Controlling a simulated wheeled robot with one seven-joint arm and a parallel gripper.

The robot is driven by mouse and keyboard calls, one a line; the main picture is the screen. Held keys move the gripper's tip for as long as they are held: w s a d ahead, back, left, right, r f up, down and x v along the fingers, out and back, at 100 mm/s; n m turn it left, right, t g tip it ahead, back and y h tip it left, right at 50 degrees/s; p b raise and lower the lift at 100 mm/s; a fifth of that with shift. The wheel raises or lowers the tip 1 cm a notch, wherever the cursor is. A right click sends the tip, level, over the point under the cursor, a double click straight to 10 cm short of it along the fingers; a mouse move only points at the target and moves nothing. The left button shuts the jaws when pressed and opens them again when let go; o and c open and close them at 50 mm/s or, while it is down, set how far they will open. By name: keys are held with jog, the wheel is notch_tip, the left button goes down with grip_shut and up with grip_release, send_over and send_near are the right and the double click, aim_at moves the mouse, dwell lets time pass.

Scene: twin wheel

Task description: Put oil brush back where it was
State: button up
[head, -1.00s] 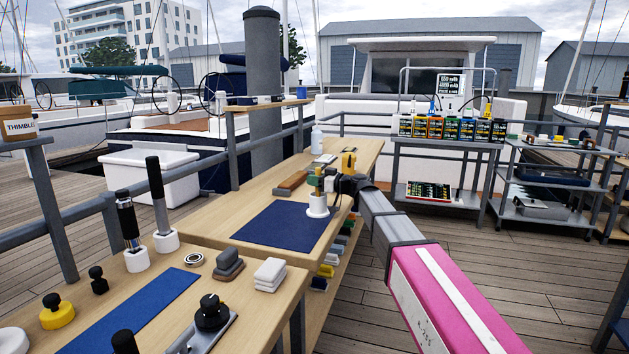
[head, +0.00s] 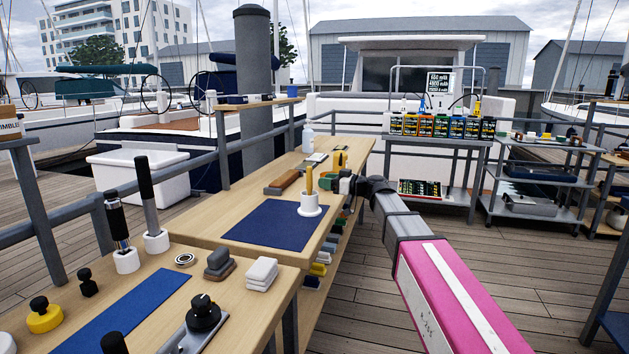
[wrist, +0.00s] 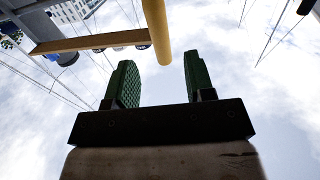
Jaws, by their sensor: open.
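The oil brush appears to be the upright yellow handle (head: 309,179) standing in a white round holder (head: 310,205) at the right edge of the blue mat in the head view. Its lower end is hidden in the holder. My gripper (head: 327,183) is just right of the handle, with its green fingers apart and empty. In the wrist view the yellow handle (wrist: 156,28) shows beyond the open fingertips (wrist: 157,62), roughly in line with the gap between them, and looks clear of both fingers.
The blue mat (head: 275,222) lies on the far wooden bench (head: 215,222). A brown block (head: 285,182) and a white bottle (head: 308,138) stand behind it. A yellow object (head: 340,160) is close behind my gripper. The near bench (head: 225,300) holds black-handled tools, pads and a knob.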

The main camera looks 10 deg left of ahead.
jog(key=shift+v, duration=1.65)
jog(key=s+d+f+m+h, duration=0.2)
jog(key=d+f+h, duration=0.15)
jog(key=f, duration=0.45)
jog(key=s+d+f+m+g+h, duration=0.1)
jog(key=s+d+f+m+h, duration=0.15)
jog(key=d+f, duration=0.4)
jog(key=s+d+f+m+h, duration=0.2)
jog(key=s+d+f+m, duration=0.1)
jog(key=f, duration=0.6)
jog(key=s+d+f+m+g+h, duration=0.1)
jog(key=s+d+f+m+h, duration=0.3)
jog(key=s+d+f, duration=0.3)
jog(key=s+d+f+m+g+h, duration=0.2)
jog(key=s+d+f+h, duration=0.3)
jog(key=d, duration=0.9)
notch_tip(320, 180, down, 5)
jog(key=s+m, duration=0.1)
jog(key=s, duration=0.2)
jog(key=shift+m+h, duration=0.3)
jog(key=shift+m, duration=0.05)
jog(key=shift+a+r, duration=0.1)
